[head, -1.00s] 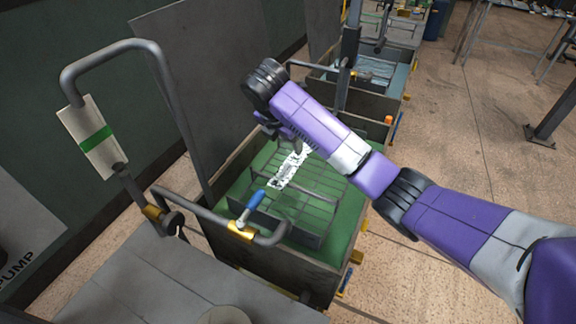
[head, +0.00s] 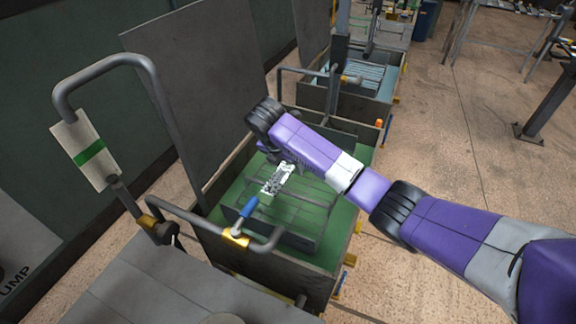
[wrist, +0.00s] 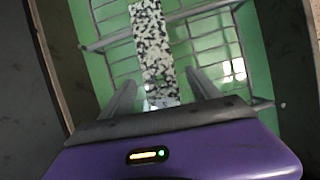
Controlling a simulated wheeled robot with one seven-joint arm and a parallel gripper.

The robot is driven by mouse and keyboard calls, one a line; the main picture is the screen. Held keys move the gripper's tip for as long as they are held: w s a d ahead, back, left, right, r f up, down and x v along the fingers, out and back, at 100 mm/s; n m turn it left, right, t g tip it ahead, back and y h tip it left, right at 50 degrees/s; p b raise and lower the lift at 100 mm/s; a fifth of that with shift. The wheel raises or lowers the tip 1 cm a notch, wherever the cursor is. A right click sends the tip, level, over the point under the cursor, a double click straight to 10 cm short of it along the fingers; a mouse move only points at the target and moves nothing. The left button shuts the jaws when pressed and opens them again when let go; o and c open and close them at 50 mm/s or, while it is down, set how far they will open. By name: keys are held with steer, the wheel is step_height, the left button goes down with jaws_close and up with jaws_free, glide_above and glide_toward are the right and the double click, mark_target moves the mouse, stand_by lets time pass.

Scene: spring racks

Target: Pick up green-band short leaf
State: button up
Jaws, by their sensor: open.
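A short flat strip speckled black and white, which looks like the leaf, lies over the wire rack (head: 312,207) in the green tank (head: 340,225); it shows in the head view (head: 279,179) and in the wrist view (wrist: 153,50). No green band shows on the strip. My gripper (wrist: 162,92) is open, with one finger on each side of the strip's near end in the wrist view. I cannot tell whether the fingers are level with the strip or above it. In the head view my wrist hides part of the gripper and the strip's far end.
A bent pipe frame with a green-banded tag (head: 91,152) stands at the left. A pipe rail with a blue-handled lever (head: 247,209) crosses the tank's near side. A tall dark panel (head: 195,90) rises behind. Another tank (head: 345,105) stands farther back.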

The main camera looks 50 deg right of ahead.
steer(key=shift+c, duration=0.4)
jaws_close()
steer(key=shift+r, duration=0.1)
